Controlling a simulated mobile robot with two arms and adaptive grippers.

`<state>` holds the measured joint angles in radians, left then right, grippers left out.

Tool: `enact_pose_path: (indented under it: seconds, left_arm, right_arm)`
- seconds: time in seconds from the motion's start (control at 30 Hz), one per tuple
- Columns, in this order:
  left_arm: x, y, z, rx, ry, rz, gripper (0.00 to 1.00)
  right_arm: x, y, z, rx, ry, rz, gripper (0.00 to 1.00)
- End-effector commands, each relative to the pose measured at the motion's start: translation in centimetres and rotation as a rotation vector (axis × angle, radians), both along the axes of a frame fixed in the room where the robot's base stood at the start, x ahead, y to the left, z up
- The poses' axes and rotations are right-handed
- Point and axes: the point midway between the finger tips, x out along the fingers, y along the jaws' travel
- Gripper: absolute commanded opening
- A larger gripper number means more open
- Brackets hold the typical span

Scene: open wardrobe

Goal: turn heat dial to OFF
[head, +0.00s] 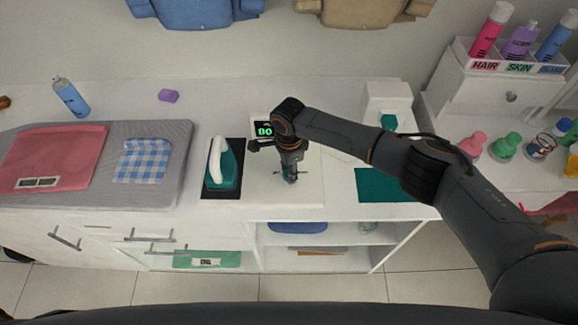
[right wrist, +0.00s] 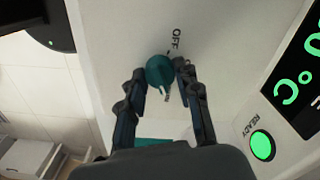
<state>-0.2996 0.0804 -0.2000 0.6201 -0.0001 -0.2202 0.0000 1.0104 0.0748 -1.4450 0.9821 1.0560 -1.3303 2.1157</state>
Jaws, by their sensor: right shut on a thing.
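The teal heat dial (right wrist: 159,70) is on a white panel in the right wrist view, with the label OFF (right wrist: 175,39) printed just above and right of it. A small pale mark shows at the dial's lower edge; I cannot tell the exact setting. My right gripper (right wrist: 160,79) is shut on the dial, one finger on each side. In the head view my right gripper (head: 289,177) points down at the white station and hides most of the dial. My left gripper is not in view.
A display (head: 264,130) with green digits stands behind the gripper; a green READY light (right wrist: 262,145) is lit. A teal iron (head: 226,165) stands on a dark rest to the left. A padded ironing surface (head: 90,190) is farther left, a teal mat (head: 384,185) to the right.

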Motion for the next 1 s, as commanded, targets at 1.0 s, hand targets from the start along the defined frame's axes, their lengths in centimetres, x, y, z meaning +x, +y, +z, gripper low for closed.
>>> enact_pose_path:
  seconds: [1.0]
  left_arm:
    - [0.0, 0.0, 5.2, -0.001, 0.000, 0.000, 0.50]
  right_arm:
    - [-0.1, 0.1, 0.0, 0.003, 0.003, 0.896, 0.01]
